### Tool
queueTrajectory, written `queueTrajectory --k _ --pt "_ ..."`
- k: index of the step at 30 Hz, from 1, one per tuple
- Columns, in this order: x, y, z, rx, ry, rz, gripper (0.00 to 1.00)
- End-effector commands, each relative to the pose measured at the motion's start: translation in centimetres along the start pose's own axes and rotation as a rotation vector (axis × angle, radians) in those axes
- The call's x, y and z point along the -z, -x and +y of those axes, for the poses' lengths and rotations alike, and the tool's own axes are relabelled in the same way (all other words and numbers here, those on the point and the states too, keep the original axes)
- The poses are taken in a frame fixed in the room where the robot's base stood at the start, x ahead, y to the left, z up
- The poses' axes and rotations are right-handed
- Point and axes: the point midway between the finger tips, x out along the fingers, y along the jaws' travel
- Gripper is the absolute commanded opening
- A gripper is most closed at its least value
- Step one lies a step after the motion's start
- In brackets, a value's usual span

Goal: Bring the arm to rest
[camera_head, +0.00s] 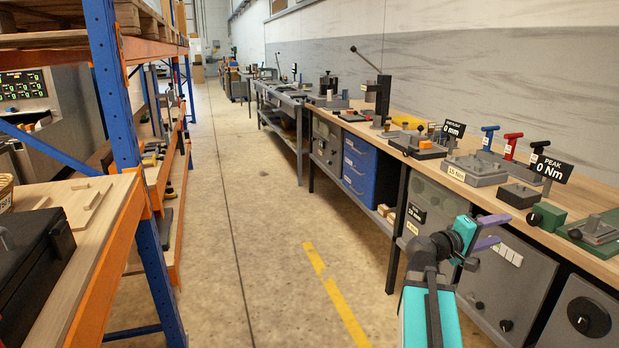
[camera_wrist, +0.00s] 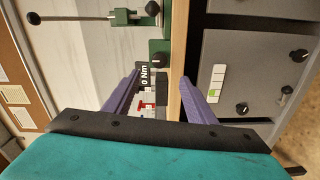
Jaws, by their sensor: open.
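My gripper (camera_head: 487,231) is at the end of my teal and black arm, in the lower right of the head view, in front of the long workbench. Its two purple fingers are spread apart with nothing between them. In the wrist view my gripper (camera_wrist: 160,92) is open and points towards the bench's front edge (camera_wrist: 176,60), which shows between the fingers. The "PEAK 0 Nm" sign (camera_head: 551,169) stands on the bench beyond the gripper. I cannot tell how far the fingers are from the bench front.
The workbench top (camera_head: 600,266) holds gauges, a green vise (camera_head: 598,230) and red and blue T-handles. Grey cabinets (camera_head: 508,285) and a blue drawer unit (camera_head: 360,166) sit below. An orange and blue rack (camera_head: 125,110) stands at left. The aisle floor (camera_head: 260,220) between is clear.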

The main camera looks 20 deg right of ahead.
Motion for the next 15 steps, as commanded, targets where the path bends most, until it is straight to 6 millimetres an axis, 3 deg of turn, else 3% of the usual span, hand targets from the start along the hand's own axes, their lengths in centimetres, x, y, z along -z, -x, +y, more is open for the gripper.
queueTrajectory --k 5,11,15 --pt "1.9 1.6 -0.7 0.015 0.017 0.034 0.51" --pt "4.6 4.5 -4.7 0.060 0.081 0.091 0.51" --pt "6.1 7.0 -8.6 0.106 0.130 0.131 0.51"
